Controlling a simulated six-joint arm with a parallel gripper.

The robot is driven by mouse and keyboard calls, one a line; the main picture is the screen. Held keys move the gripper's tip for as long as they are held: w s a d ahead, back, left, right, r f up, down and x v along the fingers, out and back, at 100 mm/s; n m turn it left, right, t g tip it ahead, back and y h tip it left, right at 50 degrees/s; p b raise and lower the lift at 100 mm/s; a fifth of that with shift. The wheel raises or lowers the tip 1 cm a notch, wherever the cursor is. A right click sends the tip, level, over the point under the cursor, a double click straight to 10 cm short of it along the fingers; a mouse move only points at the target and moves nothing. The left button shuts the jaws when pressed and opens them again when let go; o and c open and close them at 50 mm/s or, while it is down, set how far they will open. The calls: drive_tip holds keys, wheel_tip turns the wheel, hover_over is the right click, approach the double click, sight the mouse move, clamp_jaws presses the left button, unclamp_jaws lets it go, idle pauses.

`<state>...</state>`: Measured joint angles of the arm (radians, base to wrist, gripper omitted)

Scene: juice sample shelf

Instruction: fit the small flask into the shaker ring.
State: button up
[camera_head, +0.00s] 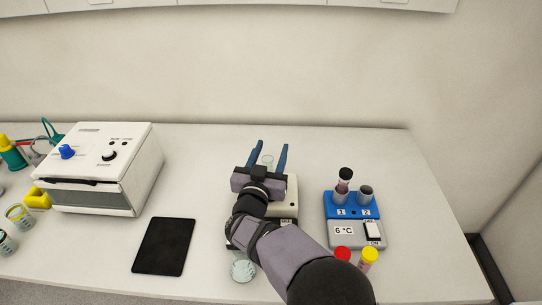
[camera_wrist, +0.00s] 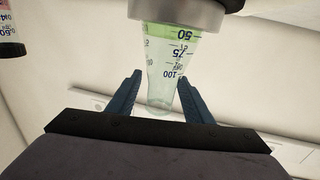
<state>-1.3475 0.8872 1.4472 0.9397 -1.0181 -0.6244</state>
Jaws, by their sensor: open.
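The small flask (camera_wrist: 165,60) is clear, with dark volume marks and green liquid at its base. In the wrist view it appears upside down, its base inside a grey ring (camera_wrist: 178,14), apparently the shaker ring; whether it is fully seated I cannot tell. Its glass shows faintly in the head view (camera_head: 267,160). My gripper (camera_head: 272,146) is open, its two blue fingers on either side of the flask's narrow upper part, which also shows in the wrist view (camera_wrist: 160,76). A gap shows at the left finger. The cream shaker body (camera_head: 290,198) is partly hidden by my arm.
A black tablet (camera_head: 164,246) and a white instrument (camera_head: 105,170) are left. A glass vessel (camera_head: 242,270) stands near the front edge. The back of the table is clear.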

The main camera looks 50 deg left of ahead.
wheel_tip(320, 180, up, 9)
drive_tip(key=b, duration=0.1)
drive_tip(key=shift+f, duration=0.2)
